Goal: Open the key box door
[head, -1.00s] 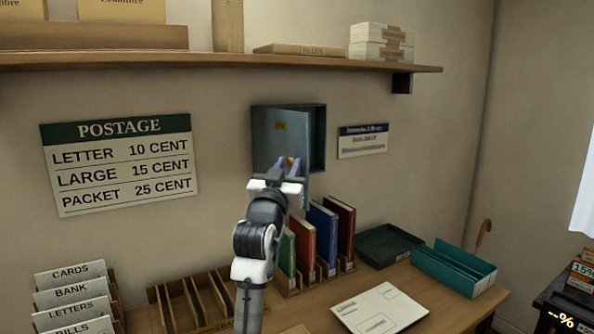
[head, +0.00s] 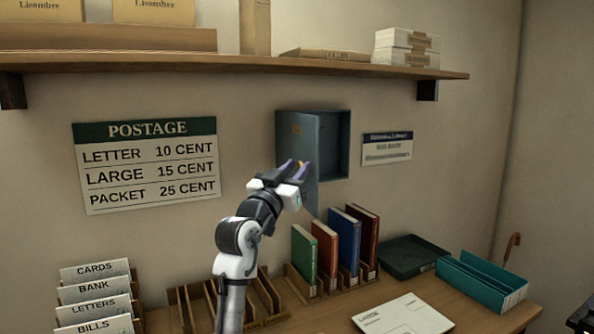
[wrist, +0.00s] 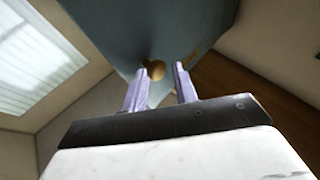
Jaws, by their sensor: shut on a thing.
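The grey-blue key box (head: 343,150) hangs on the wall below the shelf. Its door (head: 297,146) stands well open, swung out to the left, and part of the box's dark inside shows. My gripper (head: 296,167) is at the lower part of the door, its fingers shut on the small brass knob (wrist: 155,70). In the wrist view the fingers of my gripper (wrist: 161,72) lie either side of the knob, with the door's face (wrist: 150,30) close above them.
A postage sign (head: 147,165) is left of the box and a small notice (head: 387,148) is right of it. Below are several upright books (head: 348,240), an empty slotted rack (head: 262,298) and a dark tray (head: 412,257) on the desk. The shelf (head: 230,64) runs above.

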